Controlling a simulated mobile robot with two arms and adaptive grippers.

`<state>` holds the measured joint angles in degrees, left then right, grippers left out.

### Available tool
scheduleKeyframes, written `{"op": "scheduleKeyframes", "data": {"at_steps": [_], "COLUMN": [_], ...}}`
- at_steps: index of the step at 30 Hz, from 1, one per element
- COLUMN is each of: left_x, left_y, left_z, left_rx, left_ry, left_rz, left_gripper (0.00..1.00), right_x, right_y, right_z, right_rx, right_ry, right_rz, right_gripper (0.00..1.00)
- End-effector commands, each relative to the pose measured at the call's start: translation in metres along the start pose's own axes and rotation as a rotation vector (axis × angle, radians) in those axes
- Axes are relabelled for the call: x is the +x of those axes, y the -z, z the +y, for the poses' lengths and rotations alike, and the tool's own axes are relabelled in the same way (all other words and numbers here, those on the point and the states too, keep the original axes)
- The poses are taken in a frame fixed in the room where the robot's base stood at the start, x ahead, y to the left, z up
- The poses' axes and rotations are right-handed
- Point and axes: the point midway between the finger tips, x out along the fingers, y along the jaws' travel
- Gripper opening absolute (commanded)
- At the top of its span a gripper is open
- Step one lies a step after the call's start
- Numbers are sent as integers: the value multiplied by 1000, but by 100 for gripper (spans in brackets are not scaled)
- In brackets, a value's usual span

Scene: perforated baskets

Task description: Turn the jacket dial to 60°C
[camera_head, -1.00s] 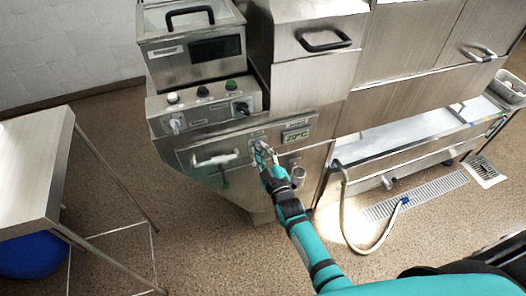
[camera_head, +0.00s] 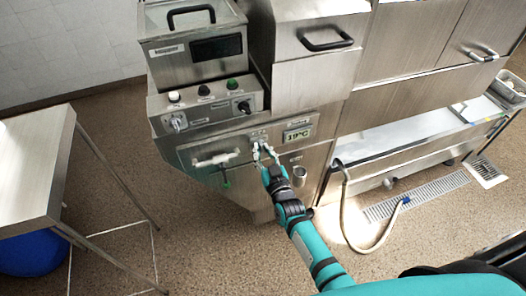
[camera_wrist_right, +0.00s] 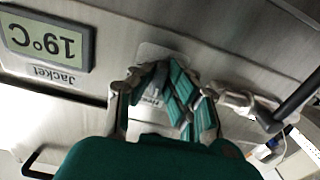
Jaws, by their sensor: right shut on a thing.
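The jacket display (camera_head: 298,134) on the steel machine's front panel reads 19°C. It also shows upside down in the right wrist view (camera_wrist_right: 48,40), with the label "Jacket" beside it. My right gripper (camera_head: 263,149) is at the panel just left of the display. In the right wrist view its fingers (camera_wrist_right: 168,92) are closed in on the jacket dial, in front of a pale label plate (camera_wrist_right: 152,50). My left gripper is not in view.
A white handle (camera_head: 215,160) sticks out left of my gripper. A control box (camera_head: 205,105) with several knobs stands above. A steel cup-like fitting (camera_head: 299,176) is below the display. A steel table (camera_head: 35,160) stands at left; a hose (camera_head: 346,215) lies at right.

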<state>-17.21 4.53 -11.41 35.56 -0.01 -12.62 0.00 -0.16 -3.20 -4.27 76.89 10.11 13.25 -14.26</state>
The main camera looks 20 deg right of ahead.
Motion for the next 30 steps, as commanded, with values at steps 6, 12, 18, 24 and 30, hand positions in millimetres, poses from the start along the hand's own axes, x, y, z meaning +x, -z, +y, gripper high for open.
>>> {"op": "scheduleKeyframes", "data": {"at_steps": [6,12,18,24,30], "left_x": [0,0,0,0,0], "left_y": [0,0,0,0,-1], "left_z": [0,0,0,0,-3], "left_rx": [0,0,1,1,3], "left_ry": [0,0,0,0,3], "left_rz": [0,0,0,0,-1], "left_gripper": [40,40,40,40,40], "right_x": [3,3,3,2,1], "right_y": [6,6,7,5,3], "right_z": [0,0,1,0,0], "right_rx": [21,22,22,21,21], "right_ry": [-1,-1,-1,-1,0], "right_rz": [13,14,14,11,6], "right_gripper": [0,0,22,36,36]}}
